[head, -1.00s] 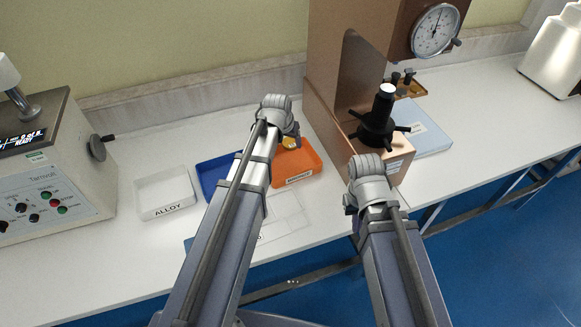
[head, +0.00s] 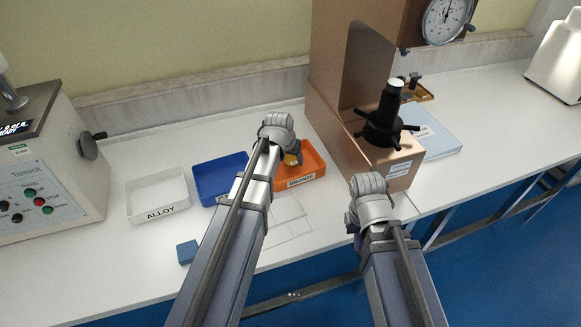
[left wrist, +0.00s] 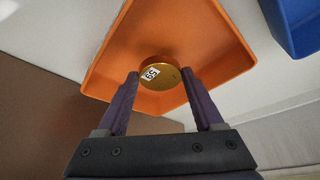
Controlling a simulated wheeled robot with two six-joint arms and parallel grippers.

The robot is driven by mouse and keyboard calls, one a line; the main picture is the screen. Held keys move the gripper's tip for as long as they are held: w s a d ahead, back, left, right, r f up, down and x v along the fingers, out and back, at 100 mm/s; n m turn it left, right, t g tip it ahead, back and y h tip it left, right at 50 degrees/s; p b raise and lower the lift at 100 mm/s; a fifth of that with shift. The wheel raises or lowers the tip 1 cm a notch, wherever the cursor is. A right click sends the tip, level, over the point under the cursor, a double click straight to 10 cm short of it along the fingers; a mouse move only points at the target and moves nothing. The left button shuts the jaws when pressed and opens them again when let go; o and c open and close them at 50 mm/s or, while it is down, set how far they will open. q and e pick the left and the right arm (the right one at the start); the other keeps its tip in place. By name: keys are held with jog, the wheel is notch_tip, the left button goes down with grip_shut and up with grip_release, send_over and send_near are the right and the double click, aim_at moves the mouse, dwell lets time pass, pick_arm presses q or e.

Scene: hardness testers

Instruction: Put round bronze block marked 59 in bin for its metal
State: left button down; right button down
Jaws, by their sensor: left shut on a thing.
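The round bronze block (left wrist: 159,74), a gold disc with a white label reading 59, is between the fingertips of my left gripper (left wrist: 160,76). The gripper is shut on it. In the head view the block (head: 292,159) is partly hidden by my left gripper (head: 289,154), over the orange bin labelled BRONZE (head: 298,183). In the left wrist view the block appears within the outline of the orange bin (left wrist: 215,40); whether it touches the floor is unclear. My right gripper (head: 368,222) is near the table's front edge; its fingers are hidden.
A blue bin (head: 222,178) and a white ALLOY bin (head: 158,197) stand left of the orange one. A blue block (head: 187,252) lies in front. A copper-coloured tester (head: 340,110) stands close on the right, another tester (head: 50,165) far left.

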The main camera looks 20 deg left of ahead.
pick_arm(q)
jog(key=shift+f+b, duration=0.8)
jog(key=shift+f, duration=0.45)
jog(key=shift+f, duration=0.25)
grip_release()
jog(key=shift+r, duration=0.1)
jog(key=p+v, duration=1.1)
jog(key=v, duration=0.1)
jog(key=s+d+m+g, duration=0.1)
jog(key=s+d, duration=0.3)
jog(key=s, duration=0.2)
jog(key=s+d+m+g+y, duration=0.1)
jog(key=s+d+g, duration=0.1)
jog(key=s+d, duration=0.3)
jog(key=s+d+f+g, duration=0.1)
jog(key=s+d, duration=0.3)
jog(key=s, duration=0.4)
jog(key=shift+s+d+f+m+g+y, duration=0.1)
jog(key=shift+s+d+m+g+y, duration=0.15)
jog(key=shift+m+g+y, duration=0.2)
jog(key=shift+w, duration=0.1)
